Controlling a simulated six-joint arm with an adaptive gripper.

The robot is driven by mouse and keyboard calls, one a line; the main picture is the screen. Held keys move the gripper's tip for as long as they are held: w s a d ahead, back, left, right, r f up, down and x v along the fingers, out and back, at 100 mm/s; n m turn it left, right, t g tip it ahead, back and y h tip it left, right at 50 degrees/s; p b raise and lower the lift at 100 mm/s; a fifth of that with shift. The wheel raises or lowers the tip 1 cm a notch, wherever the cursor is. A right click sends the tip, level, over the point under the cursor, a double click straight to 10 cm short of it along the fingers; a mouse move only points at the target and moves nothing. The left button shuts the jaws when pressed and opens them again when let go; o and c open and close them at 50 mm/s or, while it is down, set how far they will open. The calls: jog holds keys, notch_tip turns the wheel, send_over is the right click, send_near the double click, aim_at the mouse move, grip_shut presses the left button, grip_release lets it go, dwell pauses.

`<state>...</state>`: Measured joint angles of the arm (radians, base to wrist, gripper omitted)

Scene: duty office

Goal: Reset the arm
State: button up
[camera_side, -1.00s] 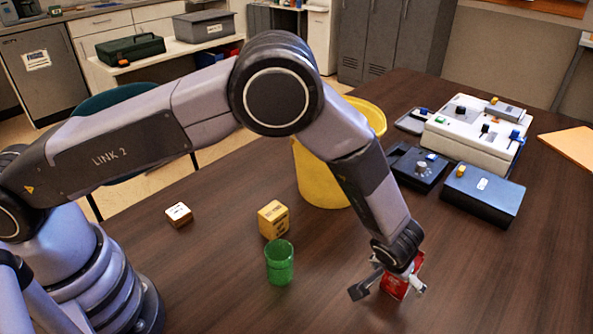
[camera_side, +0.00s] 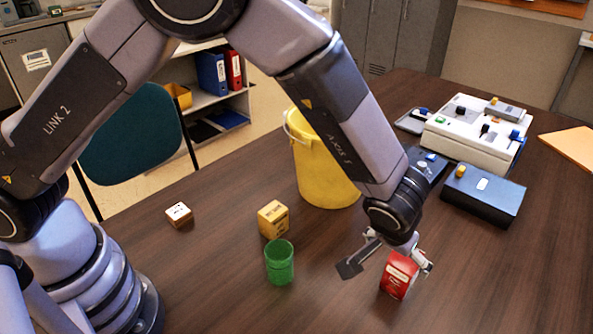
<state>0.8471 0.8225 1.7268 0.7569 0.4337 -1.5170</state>
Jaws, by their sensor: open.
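My gripper (camera_side: 390,262) points down on the right half of the table, its fingers spread wide. A red box (camera_side: 399,275) stands on the table just below it, beside the right finger. The left finger stands well clear of the box, to its left. Whether the right finger touches the box, I cannot tell. Nothing is seen held between the fingers.
A green cup (camera_side: 279,263) and a yellow box (camera_side: 273,220) stand left of my gripper. A yellow bucket (camera_side: 318,170) stands behind my forearm. A small white-topped block (camera_side: 179,215) lies farther left. A white control panel (camera_side: 459,135) and a dark box (camera_side: 483,196) stand at right.

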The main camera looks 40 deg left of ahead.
jog(key=s+a+r+n, duration=0.1)
jog(key=s+a+r, duration=0.1)
jog(key=a+r, duration=2.05)
jog(key=s+a+r, duration=0.2)
jog(key=s+a, duration=0.4)
jog(key=s, duration=0.4)
jog(key=s+a+r+m+t, duration=0.1)
jog(key=s+a+r, duration=0.1)
jog(key=s+a, duration=0.4)
jog(key=s, duration=0.5)
jog(key=shift+a, duration=0.2)
